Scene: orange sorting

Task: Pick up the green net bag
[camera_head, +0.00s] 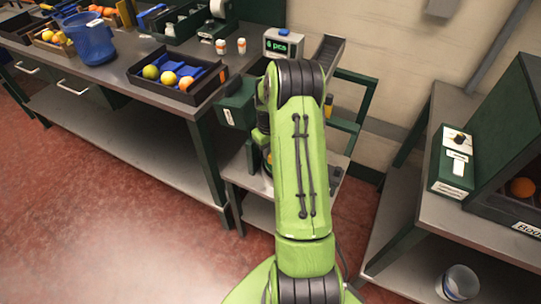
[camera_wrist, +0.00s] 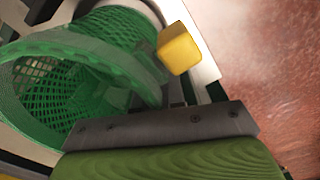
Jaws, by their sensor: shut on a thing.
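The green net bag (camera_wrist: 75,62) fills the left of the wrist view, with its open round mouth and thick green rim toward me. Its mesh body runs back toward a pale round part at the top. My gripper (camera_wrist: 172,92) is at the right side of the bag's rim and is shut on it. The fingertips are mostly hidden behind the rim. In the head view my own green arm covers the gripper, and I cannot make out the bag there.
A yellow block (camera_wrist: 180,48) sits close beside my gripper. In the head view, a black tray (camera_head: 150,86) with fruit, a blue bucket (camera_head: 89,40) and a counter display (camera_head: 283,45) stand on the left bench. A right bench (camera_head: 470,222) holds a dark box. Red floor lies open at lower left.

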